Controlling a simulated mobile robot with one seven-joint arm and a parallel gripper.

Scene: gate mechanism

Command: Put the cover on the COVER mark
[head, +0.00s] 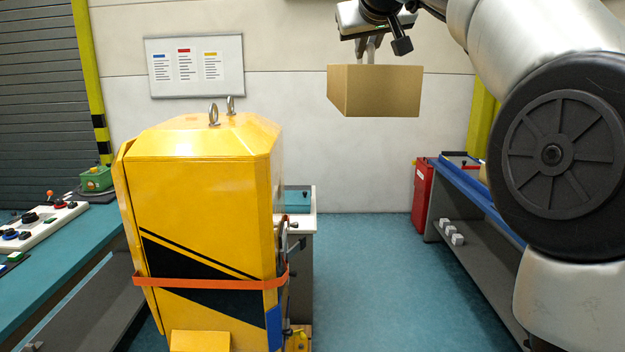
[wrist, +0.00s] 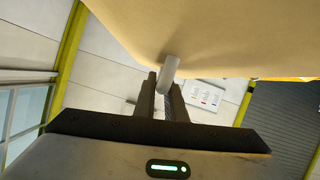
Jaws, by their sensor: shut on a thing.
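A tan box-shaped cover (head: 385,91) hangs in the air in the upper right of the head view, above the floor and right of the yellow machine. My gripper (head: 370,50) is above it, shut on a light post or handle at its top. In the wrist view, the fingers of my gripper (wrist: 168,88) close around this grey handle (wrist: 170,66), and the tan cover (wrist: 210,35) fills the upper part. I see no readable COVER mark in either view.
A yellow cabinet-like machine (head: 200,210) with an orange band (head: 210,283) and two lifting rings stands at centre left. A teal bench (head: 80,245) with controls is at left. A blue-edged bench (head: 490,205) and red cabinet (head: 424,195) are at right. Teal floor (head: 365,270) between is clear.

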